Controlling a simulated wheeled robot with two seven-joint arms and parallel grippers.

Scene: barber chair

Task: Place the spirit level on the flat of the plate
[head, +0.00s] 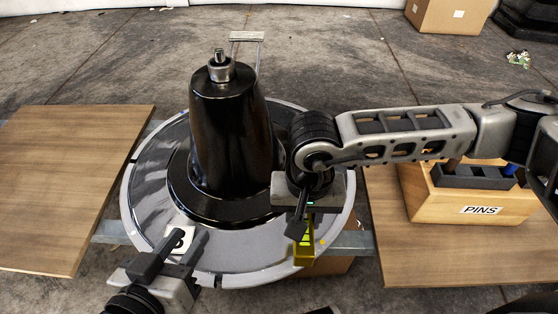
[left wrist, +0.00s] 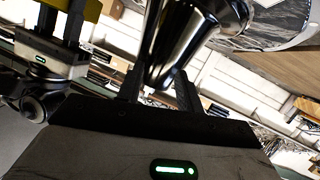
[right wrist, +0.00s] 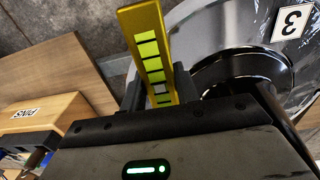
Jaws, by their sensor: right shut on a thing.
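The plate (head: 150,200) is a grey round disc with a black column (head: 232,125) rising from its middle. My right gripper (head: 302,222) is shut on the yellow spirit level (head: 303,252), over the plate's front right rim. In the right wrist view the spirit level (right wrist: 150,50) stands between the fingers, its greenish windows facing the camera. I cannot tell if it touches the plate. My left gripper (head: 175,254) is open and empty at the plate's front left rim, by a white tag marked 3 (head: 179,240). The left wrist view shows its fingers (left wrist: 158,92) apart.
Wooden boards lie left (head: 70,180) and right (head: 440,262) of the plate. A wooden box marked PINS (head: 470,208) stands on the right board. A cardboard box (head: 448,14) is at the back right. The column blocks the plate's middle.

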